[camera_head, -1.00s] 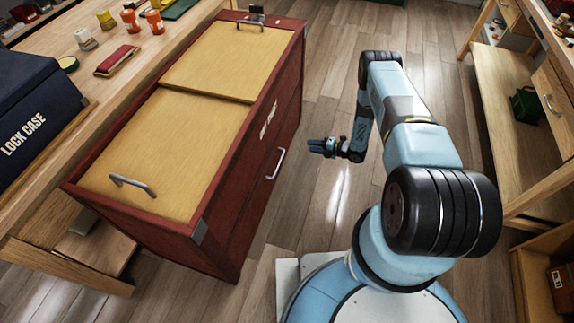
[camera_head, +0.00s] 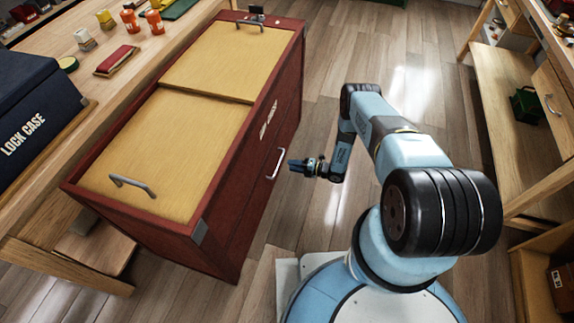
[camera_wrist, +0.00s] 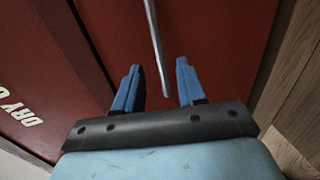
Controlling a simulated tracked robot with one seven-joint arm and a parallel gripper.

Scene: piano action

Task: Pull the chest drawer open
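A red chest (camera_head: 222,240) with two yellow lid panels stands left of my arm. Its front has a drawer with a silver bar handle (camera_head: 276,163), which looks shut. In the wrist view the handle (camera_wrist: 156,45) runs down from the top edge, and its near end lies between the two blue fingertips in the picture. My gripper (camera_head: 294,165) is just right of the handle in the head view; it also shows in the wrist view (camera_wrist: 158,85). Its fingers are apart and not closed on the handle. I cannot tell whether they touch it.
A wooden bench (camera_head: 100,75) with small objects and a dark lock case (camera_head: 35,100) stands behind the chest to the left. Another wooden bench (camera_head: 505,110) stands at the right. The wooden floor (camera_head: 325,80) between is clear.

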